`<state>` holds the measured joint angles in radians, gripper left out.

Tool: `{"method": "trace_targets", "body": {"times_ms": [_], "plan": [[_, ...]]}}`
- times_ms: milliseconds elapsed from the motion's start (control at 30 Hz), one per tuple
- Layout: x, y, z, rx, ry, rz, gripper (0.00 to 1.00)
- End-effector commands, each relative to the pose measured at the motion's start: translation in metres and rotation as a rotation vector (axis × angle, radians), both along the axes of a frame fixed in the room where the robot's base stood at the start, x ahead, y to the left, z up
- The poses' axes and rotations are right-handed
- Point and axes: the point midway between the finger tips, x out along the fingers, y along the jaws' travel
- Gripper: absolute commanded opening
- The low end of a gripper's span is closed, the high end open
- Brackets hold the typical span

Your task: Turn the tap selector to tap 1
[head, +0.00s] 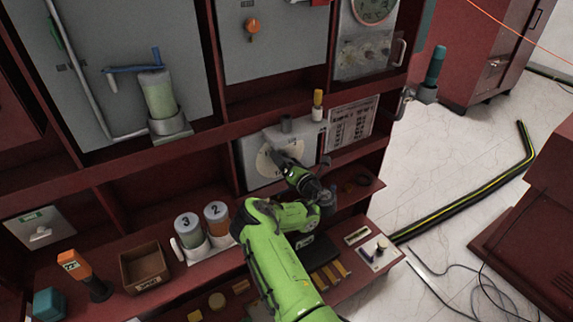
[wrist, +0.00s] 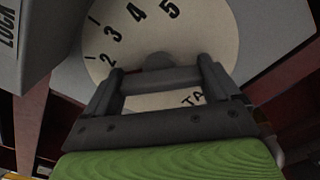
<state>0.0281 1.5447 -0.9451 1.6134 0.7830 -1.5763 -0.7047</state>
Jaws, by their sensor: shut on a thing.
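The tap selector's round cream dial (wrist: 200,40) fills the top of the wrist view, with the numbers 2, 3, 4 and 5 readable and part of the lettering "TA" below. The dial also shows in the head view (head: 266,163), on a pale panel. My gripper (wrist: 160,75) is at the dial's middle, shut on the grey selector knob (wrist: 160,60). The fingers hide most of the knob, and I cannot tell which number it points to. In the head view my gripper (head: 284,160) reaches the dial from the lower right.
A grey block marked LOCK (wrist: 20,40) stands close on the left in the wrist view. Numbered jars (head: 188,232), a brown box (head: 145,268) and an orange-topped tool (head: 85,275) stand on the lower shelf. A printed chart (head: 352,122) hangs right of the dial.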

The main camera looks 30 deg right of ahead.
Motion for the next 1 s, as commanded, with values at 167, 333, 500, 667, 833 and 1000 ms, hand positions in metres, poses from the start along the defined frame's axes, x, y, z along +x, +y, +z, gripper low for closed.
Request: {"method": "trace_targets", "body": {"times_ms": [167, 333, 500, 667, 833, 1000], "plan": [[-0.0008, -0.0005, -0.0028, -0.099, 0.009, -0.002, 0.59], [-0.0008, -0.0005, -0.0022, -0.162, 0.013, -0.002, 0.59], [-0.0009, -0.0004, -0.0017, -0.192, 0.014, -0.002, 0.59], [-0.0009, -0.0004, -0.0013, -0.201, 0.015, -0.002, 0.59], [-0.0009, -0.0005, -0.0012, -0.203, 0.015, -0.002, 0.59], [-0.0009, -0.0005, -0.0011, -0.204, 0.014, -0.002, 0.97]]}}
